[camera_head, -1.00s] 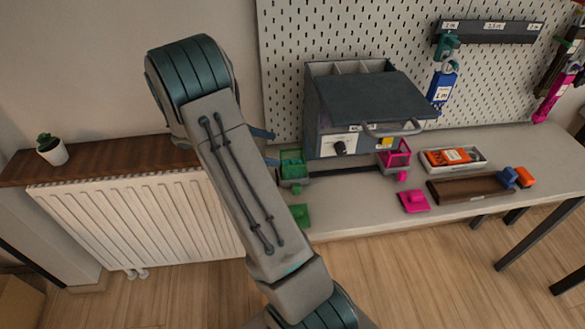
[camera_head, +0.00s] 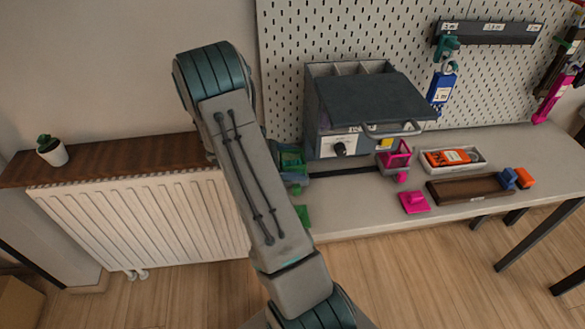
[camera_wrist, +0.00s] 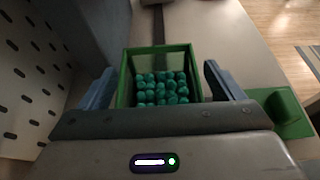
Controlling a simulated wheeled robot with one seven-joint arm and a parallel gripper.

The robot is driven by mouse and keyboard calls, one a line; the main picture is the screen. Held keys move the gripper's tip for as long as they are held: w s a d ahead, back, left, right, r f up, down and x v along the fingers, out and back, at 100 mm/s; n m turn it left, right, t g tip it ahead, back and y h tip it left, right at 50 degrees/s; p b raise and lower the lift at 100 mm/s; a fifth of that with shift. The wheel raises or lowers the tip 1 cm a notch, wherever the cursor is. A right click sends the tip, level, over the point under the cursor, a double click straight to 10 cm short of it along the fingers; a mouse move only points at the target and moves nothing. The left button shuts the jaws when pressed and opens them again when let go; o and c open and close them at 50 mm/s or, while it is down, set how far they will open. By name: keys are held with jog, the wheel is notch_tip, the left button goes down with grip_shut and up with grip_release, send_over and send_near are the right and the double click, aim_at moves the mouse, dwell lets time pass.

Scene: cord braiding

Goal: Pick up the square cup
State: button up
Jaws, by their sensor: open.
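A green square cup (camera_wrist: 184,54) filled with teal balls (camera_wrist: 160,88) stands upright in the wrist view. It also shows at the left end of the bench in the head view (camera_head: 292,160), partly hidden by my gripper. My gripper (camera_wrist: 158,86) is open, with one blue-grey finger on each side of the cup. A gap shows between the right finger and the cup. The left finger is close to the cup's wall, and I cannot tell whether it touches.
A magenta square holder (camera_head: 395,158) is to the right along a dark bar. A green lid-like piece (camera_wrist: 285,112) lies beside the cup. Trays (camera_head: 470,188) lie farther right.

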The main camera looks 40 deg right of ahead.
jog(key=c, duration=1.1)
jog(key=shift+r, duration=0.1)
jog(key=shift+r, duration=0.55)
notch_tip(320, 180, up, 6)
jog(key=s+a, duration=0.3)
jog(key=s, duration=0.2)
jog(key=s+a, duration=0.3)
jog(key=s, duration=0.2)
jog(key=s+a+b, duration=0.1)
jog(key=s+a, duration=0.2)
jog(key=s, duration=0.2)
jog(key=shift+s+a+f, duration=0.1)
jog(key=shift+s+a, duration=0.05)
jog(key=shift+a, duration=0.1)
